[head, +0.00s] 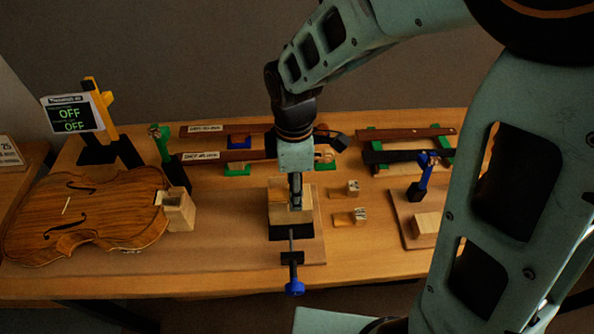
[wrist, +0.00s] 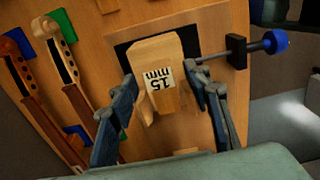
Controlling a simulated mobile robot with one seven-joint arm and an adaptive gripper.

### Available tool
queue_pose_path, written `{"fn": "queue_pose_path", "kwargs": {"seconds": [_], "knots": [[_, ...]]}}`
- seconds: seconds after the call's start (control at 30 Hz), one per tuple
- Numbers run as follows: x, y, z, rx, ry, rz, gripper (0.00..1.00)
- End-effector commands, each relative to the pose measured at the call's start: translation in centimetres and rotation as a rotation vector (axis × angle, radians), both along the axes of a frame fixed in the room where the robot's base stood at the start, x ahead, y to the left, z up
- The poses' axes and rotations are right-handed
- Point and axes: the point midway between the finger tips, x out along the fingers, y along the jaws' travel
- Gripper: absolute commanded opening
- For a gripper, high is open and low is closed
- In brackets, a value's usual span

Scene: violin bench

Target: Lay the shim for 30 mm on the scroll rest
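My gripper (head: 295,205) points down over a pale wooden block (head: 277,215) on a black pad (head: 277,232). In the wrist view, my gripper (wrist: 159,76) has its fingers spread on either side of a light wooden piece (wrist: 160,62) labelled "15 mm", with gaps showing. Two small labelled wooden pieces, a rear one (head: 338,190) and a front one (head: 342,219), lie to the right of my gripper; their labels are too small to read. I cannot tell which piece is the 30 mm shim or which support is the scroll rest.
A violin body (head: 90,218) lies at the left beside a wooden box (head: 181,212). A display (head: 72,114) reads "OFF" on two lines. Violin necks (head: 215,155) rest on coloured supports behind. A blue-knobbed screw (head: 294,288) projects at the front. Another block (head: 427,225) stands at the right.

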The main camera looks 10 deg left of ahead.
Motion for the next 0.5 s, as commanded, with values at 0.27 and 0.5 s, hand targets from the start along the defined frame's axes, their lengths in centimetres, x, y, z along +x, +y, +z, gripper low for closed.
{"fn": "queue_pose_path", "kwargs": {"seconds": [0.27,0.5], "knots": [[0.1,0.0,0.3,0.000,-0.002,0.000,0.44],[0.2,0.1,4.1,0.004,-0.006,-0.001,0.44]]}}
